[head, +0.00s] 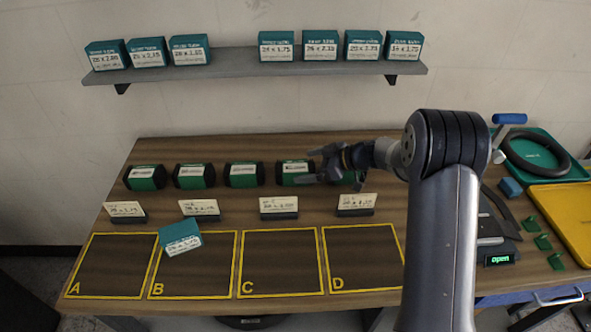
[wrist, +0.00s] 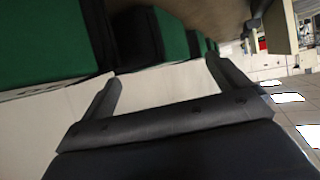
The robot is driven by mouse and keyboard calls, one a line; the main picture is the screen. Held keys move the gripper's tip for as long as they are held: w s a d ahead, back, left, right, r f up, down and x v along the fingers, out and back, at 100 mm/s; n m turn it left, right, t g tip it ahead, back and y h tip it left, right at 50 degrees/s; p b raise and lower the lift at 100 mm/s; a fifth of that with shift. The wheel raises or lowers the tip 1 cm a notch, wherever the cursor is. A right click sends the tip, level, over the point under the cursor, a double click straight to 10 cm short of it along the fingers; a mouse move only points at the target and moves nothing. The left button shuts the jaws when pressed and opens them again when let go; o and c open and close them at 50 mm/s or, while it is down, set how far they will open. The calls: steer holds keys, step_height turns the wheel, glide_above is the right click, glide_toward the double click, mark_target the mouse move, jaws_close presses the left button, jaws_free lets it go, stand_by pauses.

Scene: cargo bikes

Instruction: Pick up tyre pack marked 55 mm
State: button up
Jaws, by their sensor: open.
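Several green tyre packs with black ends and white labels lie in a row along the back of the table: a far-left pack (head: 145,177), a second (head: 194,176), a third (head: 243,174) and a fourth (head: 293,173). Their labels are too small to read, so I cannot tell which is marked 55 mm. My gripper (head: 316,166) is open beside the right end of the fourth pack. In the wrist view my gripper (wrist: 162,72) has its fingers apart with nothing between them. Green packs (wrist: 172,32) show beyond the fingertips, and a large green one (wrist: 40,40) at upper left.
White cards on dark stands (head: 279,207) stand in front of the packs. Yellow-outlined areas A to D lie in front; a teal box (head: 180,239) lies tilted at B. A shelf (head: 240,69) holds teal boxes. At right are a tyre (head: 535,153), a yellow tray (head: 565,215) and an "open" display.

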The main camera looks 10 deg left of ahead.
mark_target(298, 167)
steer(key=shift+p+x, duration=0.5)
steer(key=shift+x, duration=1.25)
steer(key=shift+r, duration=0.1)
steer(key=shift+c, duration=0.5)
steer(key=c, duration=1.4)
